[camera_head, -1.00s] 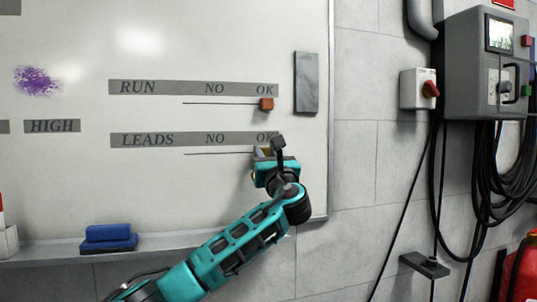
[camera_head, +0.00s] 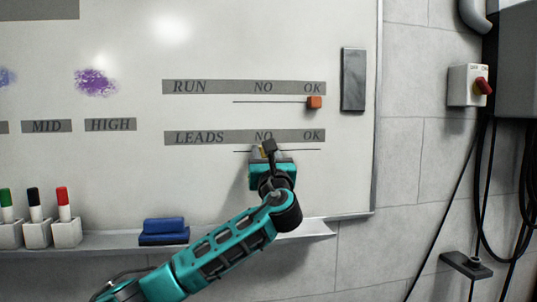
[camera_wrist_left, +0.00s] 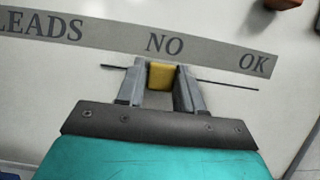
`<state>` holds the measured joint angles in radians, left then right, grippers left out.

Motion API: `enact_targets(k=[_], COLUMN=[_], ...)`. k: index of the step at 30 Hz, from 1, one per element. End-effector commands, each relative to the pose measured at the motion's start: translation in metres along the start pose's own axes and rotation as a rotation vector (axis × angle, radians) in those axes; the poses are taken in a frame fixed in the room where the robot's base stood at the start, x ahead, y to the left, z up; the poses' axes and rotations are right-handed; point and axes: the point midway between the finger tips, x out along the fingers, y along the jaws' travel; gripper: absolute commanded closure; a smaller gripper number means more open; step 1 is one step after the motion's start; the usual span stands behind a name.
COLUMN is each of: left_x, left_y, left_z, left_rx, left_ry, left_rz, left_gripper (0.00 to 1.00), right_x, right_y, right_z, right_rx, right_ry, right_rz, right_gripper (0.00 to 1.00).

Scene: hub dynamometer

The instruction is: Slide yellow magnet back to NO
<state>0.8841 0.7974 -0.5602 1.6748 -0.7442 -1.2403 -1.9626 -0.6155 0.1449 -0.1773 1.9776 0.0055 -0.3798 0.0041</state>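The yellow magnet (camera_wrist_left: 161,76) sits on the thin dark line of the LEADS row, just below the word NO (camera_wrist_left: 165,43). In the head view only a small yellow bit (camera_head: 263,153) shows behind my gripper. My left gripper (camera_wrist_left: 160,79) has one finger on each side of the magnet, close against it, and appears shut on it. It also shows in the head view (camera_head: 264,151), in front of the whiteboard below NO. OK (camera_head: 312,135) is to the right along the same row. My right gripper is not in view.
An orange-red magnet (camera_head: 314,102) sits below OK in the RUN row above. A grey bar (camera_head: 353,80) is at the board's right side. The ledge (camera_head: 205,241) carries a blue eraser (camera_head: 164,231) and marker holders (camera_head: 66,233). A red-knobbed switch box (camera_head: 468,86) is on the wall.

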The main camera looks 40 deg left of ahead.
Motion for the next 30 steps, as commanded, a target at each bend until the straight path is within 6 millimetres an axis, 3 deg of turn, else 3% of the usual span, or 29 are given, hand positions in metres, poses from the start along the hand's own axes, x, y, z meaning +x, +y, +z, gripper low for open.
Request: enact_targets(k=[7,17,20,30], left_x=[0.0,-0.006,-0.02,-0.094], left_y=[0.001,-0.001,-0.001,-0.001], left_z=[0.0,0.0,-0.001,-0.001], left_rx=[0.001,0.0,0.0,-0.001], left_ry=[0.0,-0.001,-0.001,0.001], left_rz=[0.001,-0.002,-0.004,-0.003], left_gripper=[0.43,0.43,0.43,0.43], right_x=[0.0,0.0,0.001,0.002], right_y=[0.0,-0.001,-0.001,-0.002], right_z=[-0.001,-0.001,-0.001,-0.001], right_rx=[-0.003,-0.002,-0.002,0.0], right_ry=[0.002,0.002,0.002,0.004], right_rz=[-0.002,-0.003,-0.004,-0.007], right_gripper=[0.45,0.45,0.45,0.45])
